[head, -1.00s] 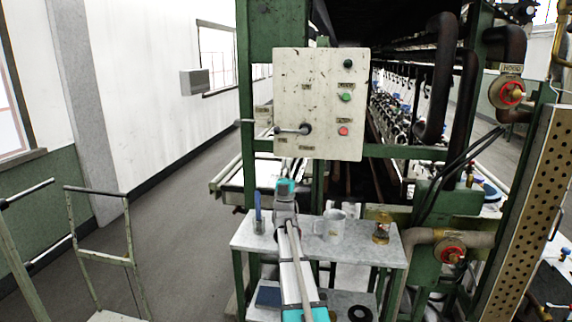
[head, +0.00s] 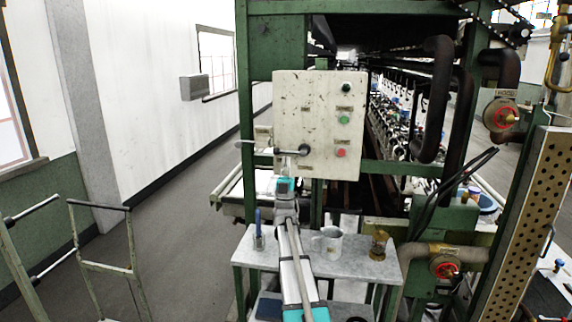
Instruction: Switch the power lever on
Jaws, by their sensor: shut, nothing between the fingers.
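The power lever (head: 290,151) is on the lower left of a worn cream control panel (head: 318,100) in the head view. Its grey handle points left, about level, from a dark round pivot on the right. My gripper (head: 285,164) is in front of the panel's lower edge, just below the lever's handle. It is shut and empty. I cannot tell whether the fingertips touch the handle. The arm rises to it from the bottom of the view.
Black, green and red buttons (head: 341,153) line the panel's right side. A grey table (head: 350,266) below holds a mug (head: 331,243), an amber-coloured item (head: 378,245) and a cup with a blue item (head: 258,238). Pipes with red valve wheels (head: 446,266) stand right.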

